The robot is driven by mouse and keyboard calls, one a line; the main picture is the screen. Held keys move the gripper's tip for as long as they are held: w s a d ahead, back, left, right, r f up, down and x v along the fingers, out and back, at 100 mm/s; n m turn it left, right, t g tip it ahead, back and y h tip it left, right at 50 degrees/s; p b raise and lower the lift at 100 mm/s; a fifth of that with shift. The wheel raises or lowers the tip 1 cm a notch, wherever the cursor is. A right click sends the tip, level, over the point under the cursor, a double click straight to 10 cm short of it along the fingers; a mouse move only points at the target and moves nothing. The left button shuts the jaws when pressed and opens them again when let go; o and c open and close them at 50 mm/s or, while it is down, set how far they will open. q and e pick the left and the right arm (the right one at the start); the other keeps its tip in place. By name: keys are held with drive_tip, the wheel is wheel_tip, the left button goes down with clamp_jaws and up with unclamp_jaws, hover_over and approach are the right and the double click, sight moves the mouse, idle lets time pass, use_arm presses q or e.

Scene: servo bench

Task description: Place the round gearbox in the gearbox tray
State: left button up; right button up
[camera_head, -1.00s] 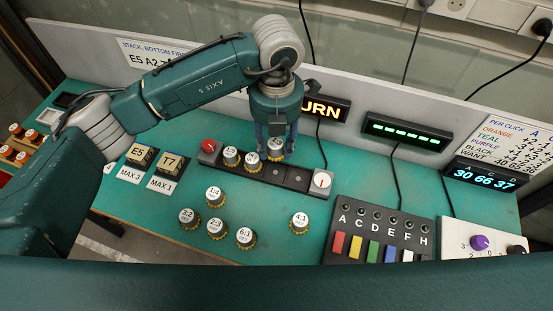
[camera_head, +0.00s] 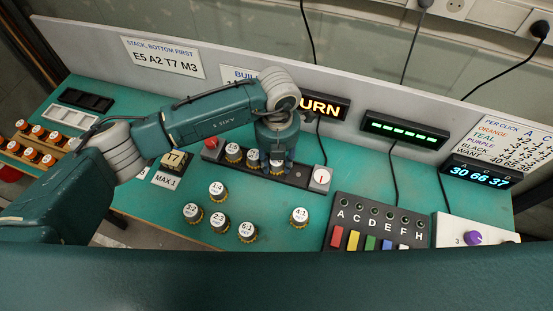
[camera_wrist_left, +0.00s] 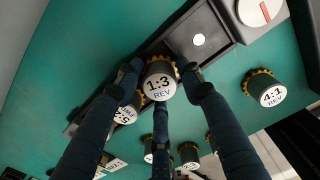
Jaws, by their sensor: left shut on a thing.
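My left gripper (camera_head: 277,164) is shut on a round gearbox with a white top and a gold toothed rim. The held gearbox (camera_wrist_left: 160,82) reads 1:3 REV in the left wrist view, between my gripper's fingers (camera_wrist_left: 162,84). It is upright over the third slot from the left of the dark gearbox tray (camera_head: 298,177). Whether it touches the slot floor I cannot tell. Two gearboxes (camera_head: 233,153) stand in the tray's left slots, the second close beside my fingers. The right slot is empty and shows a white disc (camera_wrist_left: 199,40). My right gripper is not in view.
Several loose gearboxes stand in front of the tray, among them 1:4 (camera_head: 217,189) and 4:1 (camera_head: 300,217). A red knob (camera_head: 211,142) and a white dial (camera_head: 320,179) flank the tray. The key panel (camera_head: 375,222) is at right.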

use_arm(q)
drive_tip(key=o, duration=1.2)
drive_tip(key=shift+f, duration=0.15)
drive_tip(key=shift+r, duration=0.35)
wheel_tip(320, 180, up, 12)
drive_tip(key=b, duration=0.4)
drive_tip(key=shift+f, duration=0.15)
